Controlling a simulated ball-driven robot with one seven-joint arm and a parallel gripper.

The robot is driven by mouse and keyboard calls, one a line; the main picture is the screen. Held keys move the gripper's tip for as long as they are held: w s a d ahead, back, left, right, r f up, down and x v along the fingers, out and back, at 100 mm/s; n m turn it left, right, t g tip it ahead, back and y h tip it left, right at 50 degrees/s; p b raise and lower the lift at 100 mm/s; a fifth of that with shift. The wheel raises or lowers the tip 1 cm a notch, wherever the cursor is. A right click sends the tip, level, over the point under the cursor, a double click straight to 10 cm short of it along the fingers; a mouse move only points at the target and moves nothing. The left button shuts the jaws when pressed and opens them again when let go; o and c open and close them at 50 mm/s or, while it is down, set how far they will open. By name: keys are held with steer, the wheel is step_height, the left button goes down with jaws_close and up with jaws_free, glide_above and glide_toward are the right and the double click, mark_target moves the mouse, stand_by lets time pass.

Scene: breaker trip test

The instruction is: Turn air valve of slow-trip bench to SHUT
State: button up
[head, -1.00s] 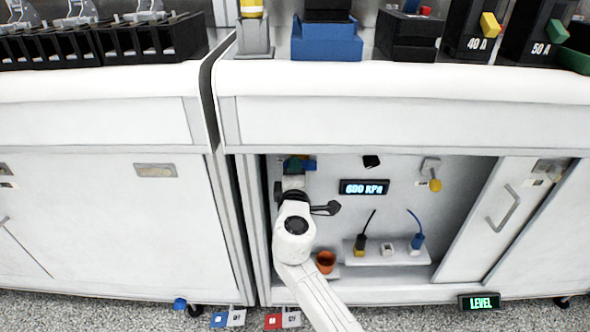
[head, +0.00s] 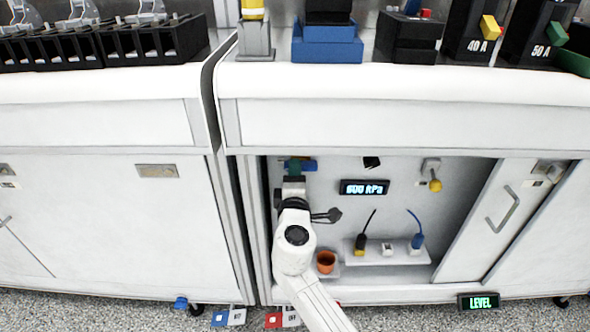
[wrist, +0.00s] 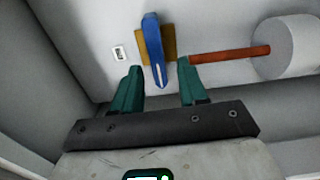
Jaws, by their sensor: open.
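The air valve has a blue lever (wrist: 153,50) on a brass-coloured body (wrist: 169,42), with a copper-coloured pipe running right from it in the wrist view. The lever stands nearly upright in that picture, across the pipe. My gripper (wrist: 159,75) is open, its two teal fingers on either side of the lever's lower end. I see gaps on both sides, so it is not gripped. In the head view my gripper (head: 296,168) is at the cupboard's upper left, and the blue lever (head: 310,165) shows partly beside it. A display (head: 364,187) reads 600 kPa.
The open cupboard has a sliding door (head: 505,220) at right. A shelf (head: 385,257) holds plugs with cords. An orange pot (head: 326,262) stands close beside my arm. In the wrist view a white cylinder (wrist: 288,47) ends the pipe, and a small label (wrist: 119,54) is left of the lever.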

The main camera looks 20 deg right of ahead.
steer(key=p+v, duration=0.1)
steer(key=v, duration=0.8)
steer(key=shift+p, duration=0.35)
steer(key=shift+w, duration=0.1)
steer(key=s+d+f+m+g+h, duration=0.1)
steer(key=s+d+f+m+g, duration=0.85)
steer(key=s+d+f, duration=0.4)
steer(key=s+f+m+g+y, duration=0.3)
steer(key=s, duration=1)
steer(key=s+f+m+g+y, duration=0.2)
steer(key=s+m+g+y, duration=0.15)
steer(key=s, duration=0.85)
step_height(320, 180, up, 28)
steer(key=s+a+n+p, duration=0.1)
steer(key=p, duration=2.7)
steer(key=shift+p, duration=0.3)
